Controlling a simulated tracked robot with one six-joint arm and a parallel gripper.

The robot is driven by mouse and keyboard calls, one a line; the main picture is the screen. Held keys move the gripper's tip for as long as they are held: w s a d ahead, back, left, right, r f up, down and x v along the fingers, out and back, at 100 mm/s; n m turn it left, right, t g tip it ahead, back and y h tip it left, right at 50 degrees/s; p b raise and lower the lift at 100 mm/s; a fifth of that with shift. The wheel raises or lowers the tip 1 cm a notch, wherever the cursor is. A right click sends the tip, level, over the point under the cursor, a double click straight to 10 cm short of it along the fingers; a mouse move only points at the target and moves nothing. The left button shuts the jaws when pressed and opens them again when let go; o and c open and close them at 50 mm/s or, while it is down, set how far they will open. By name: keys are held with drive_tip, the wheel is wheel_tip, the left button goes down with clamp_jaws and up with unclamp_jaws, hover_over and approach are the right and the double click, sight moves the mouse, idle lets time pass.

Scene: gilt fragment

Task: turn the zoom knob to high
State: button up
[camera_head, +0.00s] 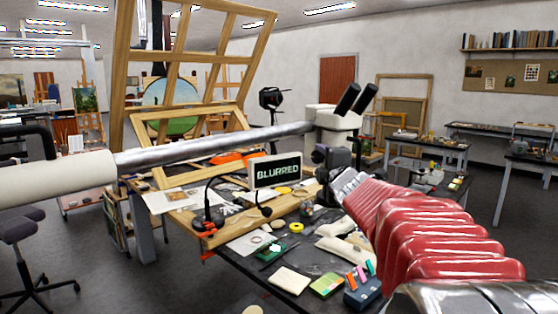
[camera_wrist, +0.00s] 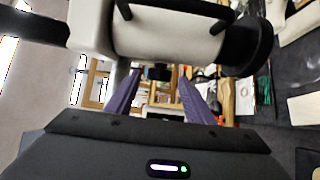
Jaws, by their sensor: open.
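The microscope (camera_head: 335,118) has a cream head with two black eyepieces and stands over the bench on a long metal boom. In the wrist view its pale body (camera_wrist: 165,35) fills the top, with a large black round part (camera_wrist: 250,45) on its right, which looks like a knob. I cannot tell whether that is the zoom knob, and no setting marks are readable. My gripper (camera_wrist: 158,82) is open, its two purple-grey fingers apart just below the microscope body with nothing seen between them. In the head view my red-sleeved arm reaches to the microscope and the fingertips are hard to make out.
A small sign reading BLURRED (camera_head: 276,170) stands on the cluttered bench (camera_head: 262,292). A wooden stretcher frame (camera_head: 195,55) rises behind. The metal boom (camera_head: 215,145) crosses from the left. Pads, markers and a blue box (camera_head: 362,292) lie near the front edge.

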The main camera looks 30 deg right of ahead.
drive_tip(key=shift+x, duration=1.1)
